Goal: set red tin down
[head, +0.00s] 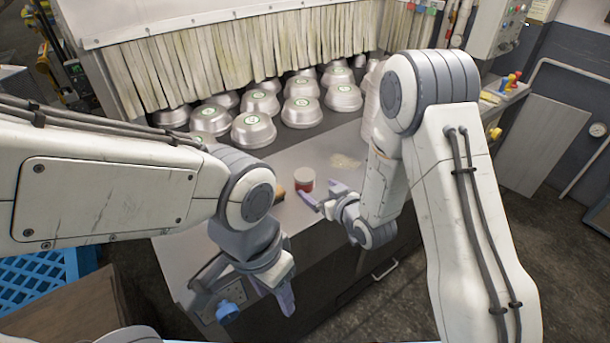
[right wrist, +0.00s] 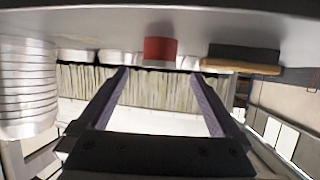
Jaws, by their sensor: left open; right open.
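The red tin (head: 304,181), with a pale top, stands upright on the metal counter near its front edge. In the right wrist view, which is upside down, the tin (right wrist: 159,50) appears beyond and between the fingertips. My right gripper (head: 323,197) is open and empty, just right of and in front of the tin; its spread fingers also show in the right wrist view (right wrist: 160,75). I see no finger closed on the tin. My left gripper (head: 281,296) is open in front of the counter, away from the tin, with its fingers pointing down.
A brush-like block with a wooden part (right wrist: 240,59) lies beside the tin, mostly hidden in the head view. Several upturned metal pans (head: 254,130) stand behind, under a strip curtain (head: 200,65). A pan stack (right wrist: 27,90) stands nearby. A blue crate (head: 35,280) is at lower left.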

